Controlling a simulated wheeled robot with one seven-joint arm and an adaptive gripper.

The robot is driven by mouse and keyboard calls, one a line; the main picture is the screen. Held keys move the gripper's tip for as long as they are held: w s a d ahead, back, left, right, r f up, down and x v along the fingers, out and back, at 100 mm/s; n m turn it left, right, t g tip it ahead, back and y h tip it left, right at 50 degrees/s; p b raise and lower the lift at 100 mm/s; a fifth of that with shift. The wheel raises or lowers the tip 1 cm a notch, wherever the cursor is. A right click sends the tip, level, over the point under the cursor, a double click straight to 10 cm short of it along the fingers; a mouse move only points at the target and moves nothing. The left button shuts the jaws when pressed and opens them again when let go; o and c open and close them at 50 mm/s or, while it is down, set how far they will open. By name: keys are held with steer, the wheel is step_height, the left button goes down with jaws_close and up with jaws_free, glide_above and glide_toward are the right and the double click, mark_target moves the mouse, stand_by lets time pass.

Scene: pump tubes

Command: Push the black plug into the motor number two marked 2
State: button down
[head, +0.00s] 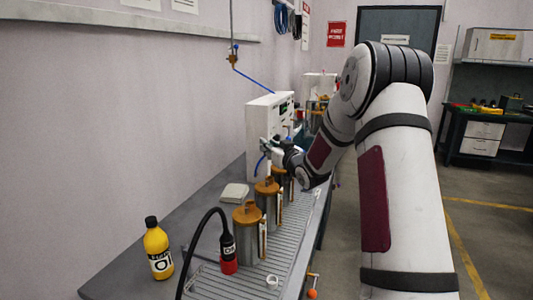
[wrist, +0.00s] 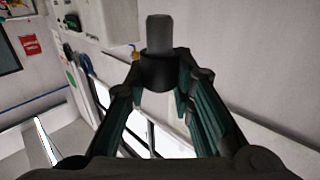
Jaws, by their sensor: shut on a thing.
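In the wrist view my gripper (wrist: 160,82) is shut on a black plug (wrist: 158,71), a round black collar with a grey cylindrical end (wrist: 159,34) pointing away from the fingers. In the head view my gripper (head: 276,149) is small and dark, in front of the white box; the plug cannot be made out there. Metal cylinders with orange-brown tops, which look like the motors, stand in a row on the bench: a near one (head: 250,236), a middle one (head: 268,201) and a far one (head: 282,182) partly hidden by my arm. I cannot read a number 2 on any.
A black and red bottle-like part (head: 228,255) with a thick black hose stands beside the near cylinder. A yellow oil bottle (head: 158,250) stands on the grey bench (head: 125,285) at left. A white box (head: 258,125) rises behind the row. A light pad (head: 234,193) lies near the wall.

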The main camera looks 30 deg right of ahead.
steer(key=shift+f, duration=0.15)
steer(key=shift+f+b, duration=1.65)
steer(key=shift+f, duration=1.1)
steer(key=shift+s+f+b, duration=0.1)
steer(key=shift+f+b, duration=1.2)
steer(key=shift+f, duration=0.55)
steer(key=c, duration=1.3)
jaws_free()
steer(key=s+a, duration=0.1)
steer(key=s, duration=1.1)
